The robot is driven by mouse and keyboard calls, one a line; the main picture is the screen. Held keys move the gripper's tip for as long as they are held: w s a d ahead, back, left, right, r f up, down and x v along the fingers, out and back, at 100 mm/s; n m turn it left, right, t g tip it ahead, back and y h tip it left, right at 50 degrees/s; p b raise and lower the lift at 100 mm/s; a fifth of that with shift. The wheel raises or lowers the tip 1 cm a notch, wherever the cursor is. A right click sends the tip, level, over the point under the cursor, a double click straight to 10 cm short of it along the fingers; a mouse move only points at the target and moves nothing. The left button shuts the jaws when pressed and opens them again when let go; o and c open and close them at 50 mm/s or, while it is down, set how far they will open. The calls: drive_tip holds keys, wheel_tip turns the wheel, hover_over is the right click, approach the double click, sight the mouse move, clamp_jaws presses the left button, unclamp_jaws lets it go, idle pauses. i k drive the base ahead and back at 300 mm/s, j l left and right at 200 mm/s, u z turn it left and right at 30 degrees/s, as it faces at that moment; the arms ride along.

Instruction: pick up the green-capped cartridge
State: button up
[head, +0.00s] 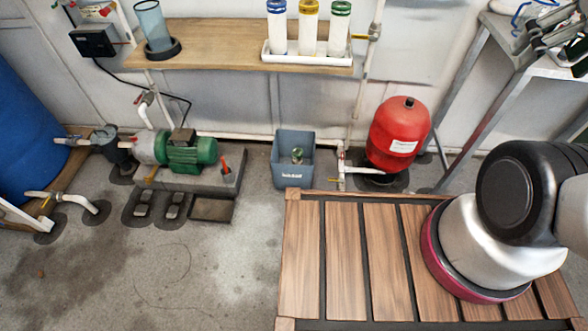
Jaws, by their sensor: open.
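The green-capped cartridge (340,30) stands upright at the right end of a white tray (308,60) on the wooden shelf. It is white with a green cap and a green band near its base. A yellow-capped cartridge (308,30) stands beside it, and a blue-capped one (277,30) is at the left end.
A clear blue cylinder (153,27) stands on the shelf's left (215,45). A pipe with a yellow valve (371,32) runs by the shelf's right end. A metal-legged table (482,62) is at right. A green pump (185,153), grey bin (293,172) and red tank (398,132) stand below.

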sight(340, 10)
drive_tip(key=i+j, duration=0.75)
drive_tip(key=z, duration=0.05)
